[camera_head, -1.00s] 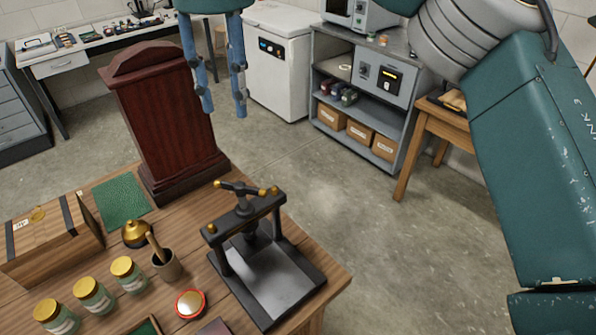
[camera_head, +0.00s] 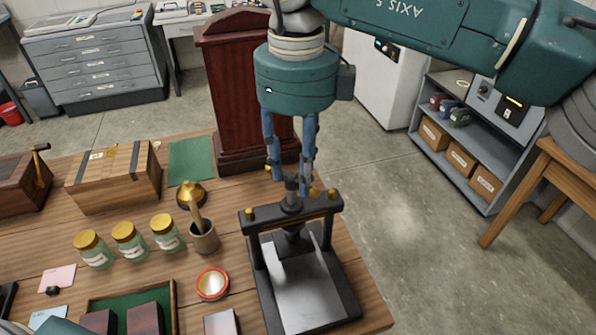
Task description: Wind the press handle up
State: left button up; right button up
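The press (camera_head: 340,285) is a dark metal frame with a pale flat bed, standing at the table's right end. Its handle (camera_head: 291,187) is a short dark bar on top of the central screw, above the crossbar. My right gripper (camera_head: 292,181) points down at the handle from above, with its two blue fingers apart. The fingertips overlap the handle in the picture and partly hide it. I cannot tell whether they touch it. My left gripper is not in view.
A dark red wooden stand (camera_head: 228,95) is behind the press. Left of it are a mortar with pestle (camera_head: 204,238), a red-rimmed round tin (camera_head: 212,284), several gold-lidded jars (camera_head: 125,240) and a wooden box (camera_head: 115,180). Open floor (camera_head: 420,240) lies to the right.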

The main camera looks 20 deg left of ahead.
jog(key=shift+s+a+f, duration=0.1)
jog(key=shift+f, duration=0.75)
jog(key=shift+c, duration=0.5)
grip_shut()
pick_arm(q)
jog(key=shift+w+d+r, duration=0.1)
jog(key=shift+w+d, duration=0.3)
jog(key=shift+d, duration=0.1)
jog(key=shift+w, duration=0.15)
pick_arm(e)
jog(key=shift+n, duration=0.3)
